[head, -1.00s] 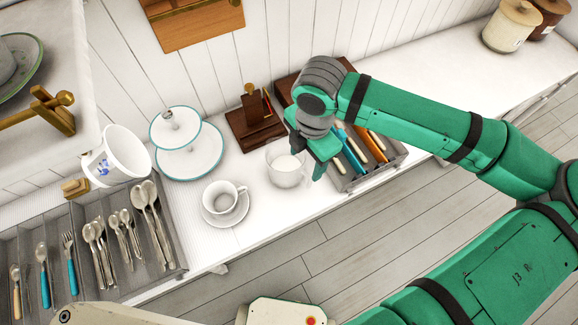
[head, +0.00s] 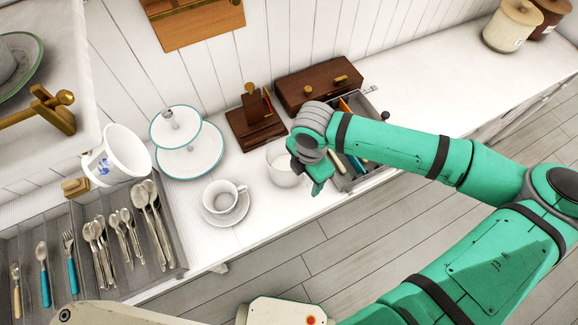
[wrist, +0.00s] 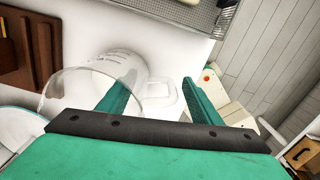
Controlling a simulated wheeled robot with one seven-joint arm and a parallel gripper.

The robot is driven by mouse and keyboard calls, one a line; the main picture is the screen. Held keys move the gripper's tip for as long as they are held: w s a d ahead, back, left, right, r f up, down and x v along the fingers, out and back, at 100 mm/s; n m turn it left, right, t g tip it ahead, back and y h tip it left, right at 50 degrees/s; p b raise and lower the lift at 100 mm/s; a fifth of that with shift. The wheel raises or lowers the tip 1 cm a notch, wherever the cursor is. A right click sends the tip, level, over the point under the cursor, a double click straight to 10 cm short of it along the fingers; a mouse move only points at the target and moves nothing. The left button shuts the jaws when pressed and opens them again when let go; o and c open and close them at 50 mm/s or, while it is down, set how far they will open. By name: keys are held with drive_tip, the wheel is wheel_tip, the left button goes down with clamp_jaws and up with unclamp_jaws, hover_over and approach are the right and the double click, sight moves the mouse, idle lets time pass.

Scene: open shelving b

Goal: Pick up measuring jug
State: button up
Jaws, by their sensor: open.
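The measuring jug (head: 281,168) is clear glass and stands upright on the white counter, partly hidden by my gripper in the head view. My gripper (head: 311,175) is at the jug's right side, pointing down. In the wrist view, the jug (wrist: 126,70) lies at the left with its rim toward the camera and its handle (wrist: 165,98) on the right. My open gripper (wrist: 156,82) has the handle between its fingers in this view. The left finger overlaps the jug's glass; I cannot tell whether it is inside the rim or touching.
A white cup on a saucer (head: 243,212) stands left of the jug. Behind are a tiered cake stand (head: 205,165), a dark wooden stand (head: 243,133) and a wooden box (head: 318,85). A cutlery tray (head: 352,183) is close on the right, partly under my arm.

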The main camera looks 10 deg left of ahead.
drive_tip(key=shift+f, duration=0.2)
clamp_jaws()
drive_tip(key=shift+r, duration=0.2)
